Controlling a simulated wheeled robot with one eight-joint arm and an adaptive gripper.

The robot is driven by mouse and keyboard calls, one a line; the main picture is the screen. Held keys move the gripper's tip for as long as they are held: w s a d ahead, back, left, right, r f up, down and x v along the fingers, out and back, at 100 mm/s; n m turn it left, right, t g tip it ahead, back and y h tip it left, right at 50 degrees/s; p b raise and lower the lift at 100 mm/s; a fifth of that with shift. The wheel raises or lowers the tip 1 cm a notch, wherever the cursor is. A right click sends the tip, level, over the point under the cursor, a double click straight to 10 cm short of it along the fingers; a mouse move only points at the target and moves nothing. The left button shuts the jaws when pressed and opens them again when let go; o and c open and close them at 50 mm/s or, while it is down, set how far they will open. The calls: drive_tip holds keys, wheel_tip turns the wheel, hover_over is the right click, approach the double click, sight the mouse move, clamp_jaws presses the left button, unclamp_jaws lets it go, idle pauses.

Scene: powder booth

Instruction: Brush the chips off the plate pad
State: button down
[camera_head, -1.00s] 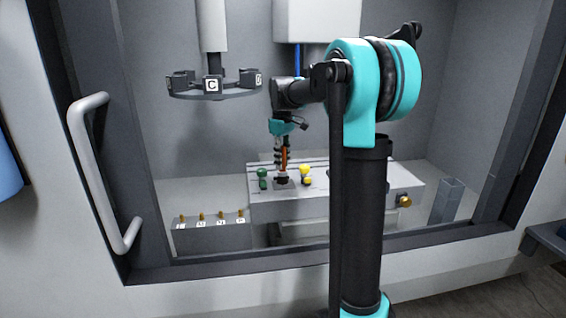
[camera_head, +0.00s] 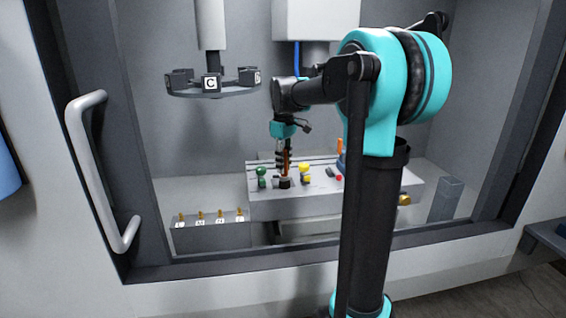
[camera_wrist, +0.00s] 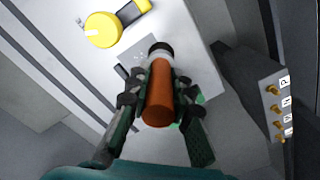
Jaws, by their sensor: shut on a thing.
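My gripper (camera_head: 283,162) is shut on the orange-brown handle of a brush (camera_wrist: 158,100), seen between the fingers in the wrist view. The brush's dark bristle end (camera_wrist: 160,48) points down at the plate pad (camera_wrist: 132,62), a grey square on the pale table. In the head view the dark bristle end (camera_head: 285,183) is over or on the pad; I cannot tell whether it touches. Small pale specks, perhaps chips, show on the pad beside the bristles. The brush and fingers hide part of the pad.
A yellow knobbed clamp (camera_head: 304,171) and a green one (camera_head: 261,173) flank the pad closely. A red button (camera_head: 339,178) lies to the right on the table (camera_head: 325,204). A rack with brass pegs (camera_head: 212,236) stands front left. A tool carousel (camera_head: 212,91) hangs above left.

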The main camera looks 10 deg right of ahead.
drive_tip(key=shift+s+f, duration=0.15)
drive_tip(key=shift+s, duration=0.7)
wheel_tip(320, 180, up, 6)
idle(0.5)
wheel_tip(320, 180, up, 3)
drive_tip(key=shift+r, duration=0.1)
idle(0.3)
idle(0.5)
drive_tip(key=shift+w+f, duration=0.1)
drive_tip(key=shift+f, duration=3.4)
drive_tip(key=shift+f, duration=1.05)
